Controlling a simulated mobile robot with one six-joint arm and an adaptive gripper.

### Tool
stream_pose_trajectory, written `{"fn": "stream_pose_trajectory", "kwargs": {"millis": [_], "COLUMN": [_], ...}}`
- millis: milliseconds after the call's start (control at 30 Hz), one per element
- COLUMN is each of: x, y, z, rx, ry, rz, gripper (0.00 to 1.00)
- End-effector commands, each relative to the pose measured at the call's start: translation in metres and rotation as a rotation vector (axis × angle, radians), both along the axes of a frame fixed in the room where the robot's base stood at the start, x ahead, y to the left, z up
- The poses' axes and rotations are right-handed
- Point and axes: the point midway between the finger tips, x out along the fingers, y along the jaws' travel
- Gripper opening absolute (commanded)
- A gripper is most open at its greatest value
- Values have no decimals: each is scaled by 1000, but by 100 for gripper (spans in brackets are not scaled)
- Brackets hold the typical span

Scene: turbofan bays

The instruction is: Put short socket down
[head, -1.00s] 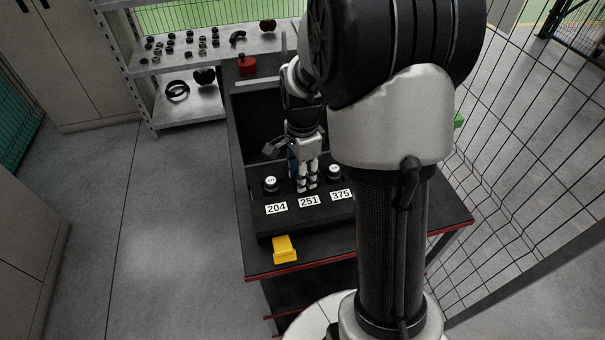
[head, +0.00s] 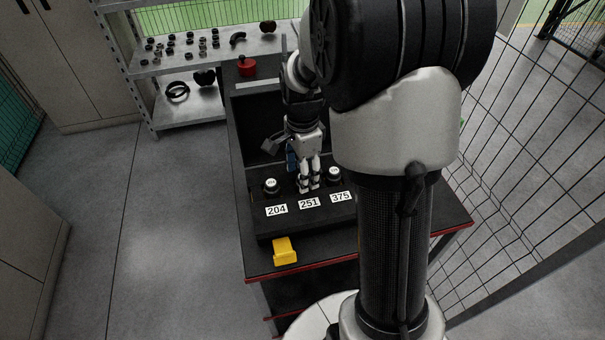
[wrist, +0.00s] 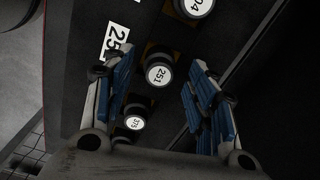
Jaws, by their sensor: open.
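A dark round socket with a white top marked 251 (wrist: 158,74) sits upright in the black holder block (head: 263,225), at the middle place. In the wrist view it shows between the blue-padded fingers of my gripper (wrist: 160,62), which are apart with gaps on both sides. In the head view my gripper (head: 309,186) is over the middle place, above label 251, and hides this socket. The socket marked 204 (head: 271,186) sits to its left and the one marked 375 (head: 334,175) to its right, both in the block.
A yellow piece (head: 285,251) lies at the front of the black cart (head: 400,245). A red object (head: 246,66) stands at its back. A grey shelf (head: 165,62) with several small parts is behind left. Wire fencing (head: 530,160) runs along the right.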

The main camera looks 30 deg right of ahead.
Motion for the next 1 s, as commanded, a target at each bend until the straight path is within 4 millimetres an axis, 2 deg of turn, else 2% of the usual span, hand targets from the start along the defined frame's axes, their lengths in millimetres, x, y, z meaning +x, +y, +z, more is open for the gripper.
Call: {"fn": "stream_pose_trajectory", "kwargs": {"millis": [33,300,567,667,767,900,1000], "x": [1,1,0,-6,-23,-66,-101], "y": [0,0,1,8,25,59,81], "z": [15,73,101,113,135,168,183], "rx": [-1,-1,-1,-7,-24,-73,-123], "ry": [-6,-5,-4,-22,-61,-139,-193], "rz": [0,0,6,68,229,583,852], "gripper": [52,52,52,52,52,52,52]}}
